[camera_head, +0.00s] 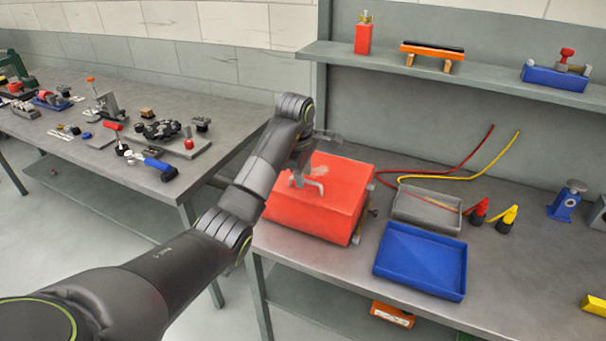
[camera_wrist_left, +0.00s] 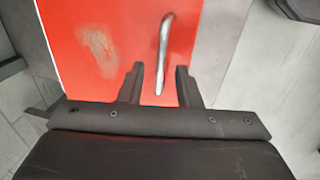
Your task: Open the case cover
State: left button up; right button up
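The red case (camera_head: 325,205) stands closed on the grey workbench, with a worn pale patch on its cover. A metal handle (camera_head: 312,184) sticks out from the cover; it also shows in the left wrist view (camera_wrist_left: 163,50). My left gripper (camera_head: 298,175) is over the case at the handle. In the left wrist view my left gripper (camera_wrist_left: 159,82) is open, its two dark fingers on either side of the handle's lower end with a gap on each side. I cannot tell how deep the handle sits between them. The right gripper is not in view.
A grey tray (camera_head: 426,212) and a blue tray (camera_head: 420,262) lie right of the case. A shelf (camera_head: 460,74) hangs behind. A cluttered table (camera_head: 100,150) stands left.

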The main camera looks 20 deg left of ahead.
pick_arm(q)
jog(key=shift+f, duration=0.15)
grip_shut()
dwell(0.4)
jog(key=w+r+p, duration=0.1)
jog(key=w+r, duration=0.5)
jog(key=r, duration=0.4)
jog(key=shift+w+d+r, duration=0.2)
jog(key=shift+w+r, duration=0.05)
jog(key=shift+r, duration=0.05)
jog(key=shift+w, duration=0.1)
dwell(0.5)
